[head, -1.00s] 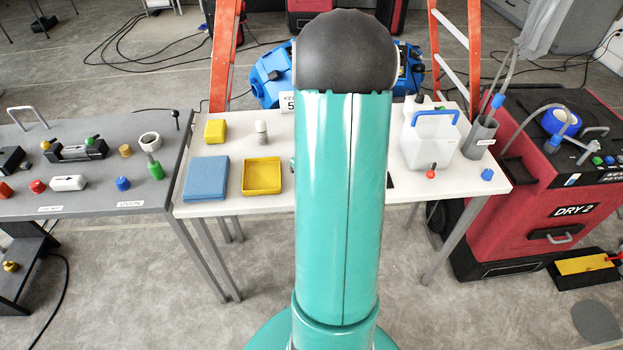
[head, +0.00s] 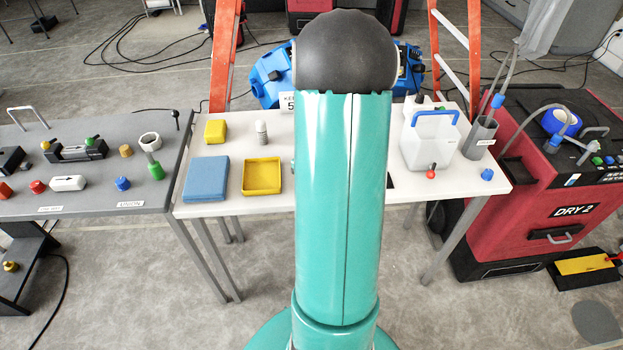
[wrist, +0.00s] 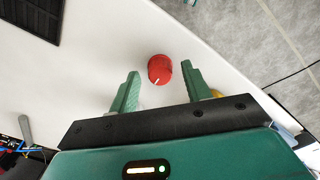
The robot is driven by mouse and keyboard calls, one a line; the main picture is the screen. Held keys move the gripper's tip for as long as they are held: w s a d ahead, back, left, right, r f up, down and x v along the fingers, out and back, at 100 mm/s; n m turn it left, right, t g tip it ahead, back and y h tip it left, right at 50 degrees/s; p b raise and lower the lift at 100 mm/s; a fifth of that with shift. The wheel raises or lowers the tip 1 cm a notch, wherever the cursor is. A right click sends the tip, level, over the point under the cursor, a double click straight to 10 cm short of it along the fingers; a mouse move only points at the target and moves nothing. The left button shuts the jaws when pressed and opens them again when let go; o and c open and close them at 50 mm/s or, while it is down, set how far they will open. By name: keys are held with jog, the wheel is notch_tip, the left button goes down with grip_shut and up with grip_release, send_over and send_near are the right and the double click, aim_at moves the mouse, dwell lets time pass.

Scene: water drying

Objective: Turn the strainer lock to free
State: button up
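A round red knob (wrist: 160,69) with a white pointer line shows in the wrist view on a white surface. It looks like the strainer lock, but no label shows. My gripper (wrist: 160,70) is open. Its two green fingers are apart, with the knob between their tips in the picture and a gap on each side. I cannot tell how far above the knob the tips are.
A black grille (wrist: 31,15) lies near the knob. In the head view, a yellow tray (head: 262,190) and blue pad (head: 206,178) lie left of my arm.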

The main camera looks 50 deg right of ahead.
notch_tip(320, 180, up, 14)
dwell(0.6)
jog(key=shift+f, duration=0.1)
dwell(0.4)
